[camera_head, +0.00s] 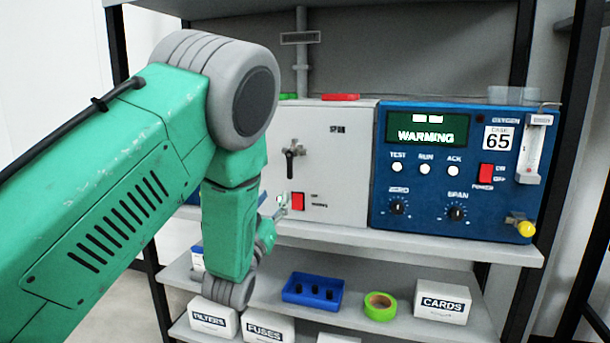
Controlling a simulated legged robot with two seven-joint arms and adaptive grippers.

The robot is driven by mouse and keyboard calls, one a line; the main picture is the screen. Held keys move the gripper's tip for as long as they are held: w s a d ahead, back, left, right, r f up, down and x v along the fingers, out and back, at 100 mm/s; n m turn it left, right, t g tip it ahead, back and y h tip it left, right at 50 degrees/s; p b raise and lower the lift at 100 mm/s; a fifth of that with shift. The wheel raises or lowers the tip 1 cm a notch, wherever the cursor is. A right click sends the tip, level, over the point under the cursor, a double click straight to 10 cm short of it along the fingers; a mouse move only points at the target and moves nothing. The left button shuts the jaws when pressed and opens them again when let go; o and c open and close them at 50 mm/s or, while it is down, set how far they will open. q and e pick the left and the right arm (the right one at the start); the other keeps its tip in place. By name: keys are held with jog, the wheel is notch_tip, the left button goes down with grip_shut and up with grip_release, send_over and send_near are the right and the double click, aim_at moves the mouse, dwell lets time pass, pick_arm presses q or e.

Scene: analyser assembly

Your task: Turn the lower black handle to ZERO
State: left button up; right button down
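The grey panel box (345,170) stands on the shelf, left of a blue analyser. A black handle (290,153) on a metal valve fitting shows in the upper part of its face and points roughly downward. A second, lower handle does not show clearly; the area below is partly covered by my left gripper and arm. My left gripper (279,207) is in front of the box's lower left face, just left of a red switch (298,201). Its fingers are small and partly hidden, so I cannot tell whether they are open or touching anything. My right gripper is out of view.
The blue analyser (460,170) reads WARMING and has ZERO and SPAN knobs. A yellow-capped fitting (525,228) sticks out at its right. The shelf below holds a blue tray (313,291), green tape (379,306) and a CARDS box (442,303). Dark rack posts stand either side.

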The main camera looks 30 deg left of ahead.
aim_at(290, 168)
pick_arm(q)
jog(key=x, duration=0.3)
jog(key=b+x, duration=0.1)
jog(key=x, duration=0.3)
jog(key=d+b+x, duration=0.1)
jog(key=x, duration=0.3)
jog(key=shift+w+a+r, duration=0.15)
jog(key=shift+w+a, duration=0.25)
jog(key=shift+a, duration=0.3)
jog(key=shift+d, duration=0.35)
grip_shut()
